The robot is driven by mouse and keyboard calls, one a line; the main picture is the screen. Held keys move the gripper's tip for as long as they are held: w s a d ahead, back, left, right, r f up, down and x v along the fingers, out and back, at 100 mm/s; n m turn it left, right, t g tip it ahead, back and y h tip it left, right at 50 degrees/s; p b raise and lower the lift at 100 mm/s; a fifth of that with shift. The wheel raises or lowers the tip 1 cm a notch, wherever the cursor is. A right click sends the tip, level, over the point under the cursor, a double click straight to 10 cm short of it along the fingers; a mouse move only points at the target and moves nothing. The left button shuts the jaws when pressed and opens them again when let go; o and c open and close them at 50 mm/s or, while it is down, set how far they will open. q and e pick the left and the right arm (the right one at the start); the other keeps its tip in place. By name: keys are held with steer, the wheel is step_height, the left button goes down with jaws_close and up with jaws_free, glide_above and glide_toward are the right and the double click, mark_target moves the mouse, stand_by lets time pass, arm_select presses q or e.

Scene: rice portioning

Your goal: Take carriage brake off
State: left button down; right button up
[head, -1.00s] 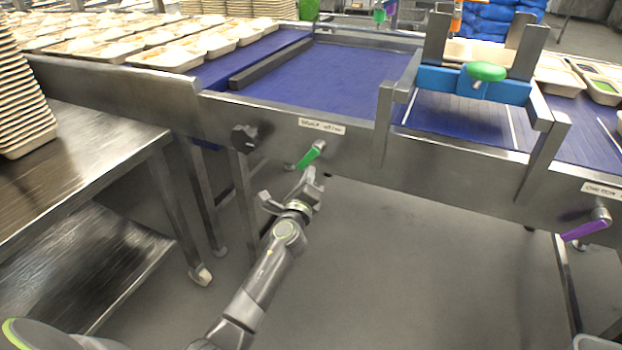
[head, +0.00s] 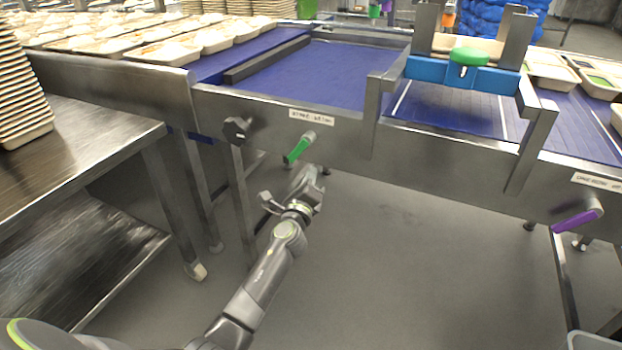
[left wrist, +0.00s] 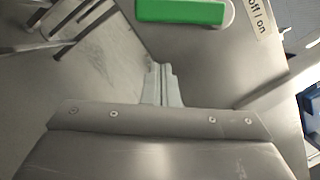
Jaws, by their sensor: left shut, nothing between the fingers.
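A green lever (head: 298,150) hangs from a pivot on the steel front of the conveyor frame, slanting down to the left. A small label (head: 311,117) above it is blurred in the head view; in the left wrist view the label (left wrist: 258,18) ends in "off / on". My left gripper (head: 314,178) is shut and empty, a little below and right of the lever, apart from it. In the left wrist view the closed fingers (left wrist: 162,82) point toward the steel panel, with the green lever (left wrist: 183,11) at the top edge. My right gripper is out of view.
A purple lever (head: 576,221) with a blurred label sits on the frame at the right. A dark knob (head: 236,131) is left of the green lever. A blue carriage with a green knob (head: 469,57) spans the belt. A steel table (head: 80,150) stands left. Floor below is clear.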

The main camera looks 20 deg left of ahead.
arm_select(q)
steer(key=p+v, duration=0.2)
steer(key=v, duration=0.8)
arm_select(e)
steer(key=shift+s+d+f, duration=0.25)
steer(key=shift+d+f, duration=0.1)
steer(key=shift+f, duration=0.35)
arm_select(q)
steer(key=shift+d, duration=0.1)
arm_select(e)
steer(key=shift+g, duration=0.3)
